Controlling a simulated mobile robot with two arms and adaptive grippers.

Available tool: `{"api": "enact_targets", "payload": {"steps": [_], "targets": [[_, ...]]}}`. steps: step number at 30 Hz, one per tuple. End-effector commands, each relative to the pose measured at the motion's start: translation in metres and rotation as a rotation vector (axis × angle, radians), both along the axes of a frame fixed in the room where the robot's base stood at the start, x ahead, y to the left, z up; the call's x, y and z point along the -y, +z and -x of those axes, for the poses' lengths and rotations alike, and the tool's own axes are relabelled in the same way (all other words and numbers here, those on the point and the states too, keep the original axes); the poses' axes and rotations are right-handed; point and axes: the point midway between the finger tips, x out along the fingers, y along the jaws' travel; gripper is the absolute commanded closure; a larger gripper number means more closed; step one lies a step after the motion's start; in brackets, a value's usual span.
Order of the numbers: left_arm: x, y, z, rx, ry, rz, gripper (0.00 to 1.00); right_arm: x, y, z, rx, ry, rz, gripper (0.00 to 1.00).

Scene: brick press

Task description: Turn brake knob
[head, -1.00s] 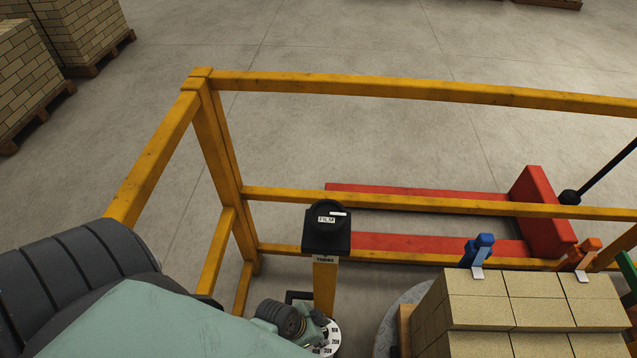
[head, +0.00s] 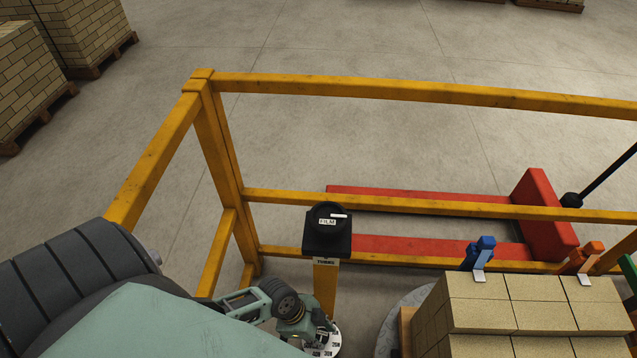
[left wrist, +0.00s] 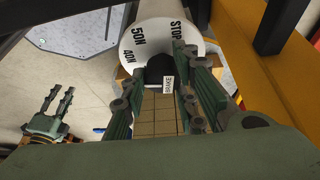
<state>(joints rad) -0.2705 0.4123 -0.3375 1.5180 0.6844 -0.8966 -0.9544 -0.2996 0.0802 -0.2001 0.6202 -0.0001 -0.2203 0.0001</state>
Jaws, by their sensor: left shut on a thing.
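The brake knob (left wrist: 155,68) is black with a white BRAKE label and sits on a white dial (left wrist: 190,33) marked 40N, 50N and STOP in the left wrist view. My left gripper (left wrist: 165,75) is shut on the knob, one finger on each side, and the fingers hide part of it. In the head view the left gripper (head: 322,332) is low beside the yellow post, over the white dial (head: 331,345), and hides the knob. My right gripper (left wrist: 60,100) shows at the left of the left wrist view, open and apart from the dial.
A black FILM knob (head: 327,216) sits on a black box atop the yellow post (head: 324,285). Stacked bricks (head: 490,315) with a blue clip (head: 482,252) and an orange clip (head: 585,255) stand at right. Yellow rails (head: 420,92) and a red pallet jack (head: 545,215) lie beyond.

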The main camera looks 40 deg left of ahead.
Motion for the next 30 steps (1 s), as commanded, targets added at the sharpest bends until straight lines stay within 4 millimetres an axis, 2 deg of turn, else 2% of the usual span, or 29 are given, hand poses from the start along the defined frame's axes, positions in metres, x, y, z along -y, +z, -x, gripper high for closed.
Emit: {"api": "enact_targets", "payload": {"steps": [1, 18, 19, 23, 30], "targets": [[0.0043, -0.0032, 0.0075, -0.017, -0.02, 0.006, 0.99, 0.0, -0.0017, 0.0002, 0.0, 0.0, 0.0, 0.6], [0.0063, -0.0024, 0.0091, -0.019, -0.052, 0.011, 0.99, -0.0001, -0.0025, 0.0003, 0.0, 0.0, 0.0, 0.6], [0.0064, -0.0024, 0.0092, -0.019, -0.053, 0.011, 0.7, -0.0001, -0.0025, 0.0004, 0.0, 0.0, 0.0, 0.6], [0.0061, -0.0026, 0.0088, -0.018, -0.052, 0.01, 0.59, -0.0001, -0.0025, 0.0003, 0.0, 0.0, 0.0, 0.6], [0.0047, -0.0018, 0.0057, -0.012, -0.051, 0.007, 0.59, -0.0001, -0.0027, 0.0009, -0.001, 0.0, 0.0, 0.6]]}}
